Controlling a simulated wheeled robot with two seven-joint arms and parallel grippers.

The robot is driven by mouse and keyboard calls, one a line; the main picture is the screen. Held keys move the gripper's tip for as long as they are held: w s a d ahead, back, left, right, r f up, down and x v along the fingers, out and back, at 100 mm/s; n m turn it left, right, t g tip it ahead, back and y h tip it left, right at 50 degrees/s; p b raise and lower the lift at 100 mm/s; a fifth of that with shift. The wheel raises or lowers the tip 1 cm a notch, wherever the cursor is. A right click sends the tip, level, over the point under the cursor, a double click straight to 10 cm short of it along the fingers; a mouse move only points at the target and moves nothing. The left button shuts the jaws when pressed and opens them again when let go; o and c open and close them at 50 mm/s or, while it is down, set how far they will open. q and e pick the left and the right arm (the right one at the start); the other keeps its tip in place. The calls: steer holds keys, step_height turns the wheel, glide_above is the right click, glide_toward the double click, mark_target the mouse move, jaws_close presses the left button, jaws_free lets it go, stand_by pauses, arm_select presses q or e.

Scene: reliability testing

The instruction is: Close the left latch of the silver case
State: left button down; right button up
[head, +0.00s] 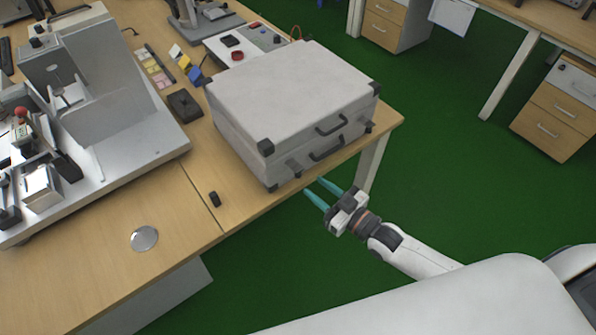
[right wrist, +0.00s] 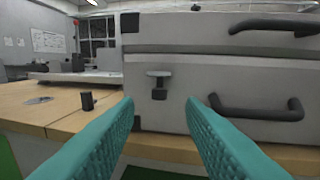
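The silver case (head: 285,88) lies flat on the wooden table near its right corner, lid down, with dark corner caps and two dark handles on its front. Its left latch (right wrist: 158,84) is a small grey plate with a dark lower part, on the front below the lid seam. The latch also shows in the head view (head: 293,168). My right gripper (head: 314,187) is open and empty, just off the table edge in front of the case. In the right wrist view its teal fingers (right wrist: 159,105) stand apart, either side of the latch and short of it. My left gripper is not in view.
A small black object (head: 215,199) and a round silver disc (head: 145,238) lie on the table (head: 185,218) left of the case. A grey machine (head: 120,110) stands further left. A black box (head: 185,103) sits beside the case. The floor in front is clear.

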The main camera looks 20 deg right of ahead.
mark_target(298, 174)
steer(key=x, duration=0.7)
steer(key=shift+a, duration=0.1)
steer(key=shift+p, duration=0.3)
jaws_close()
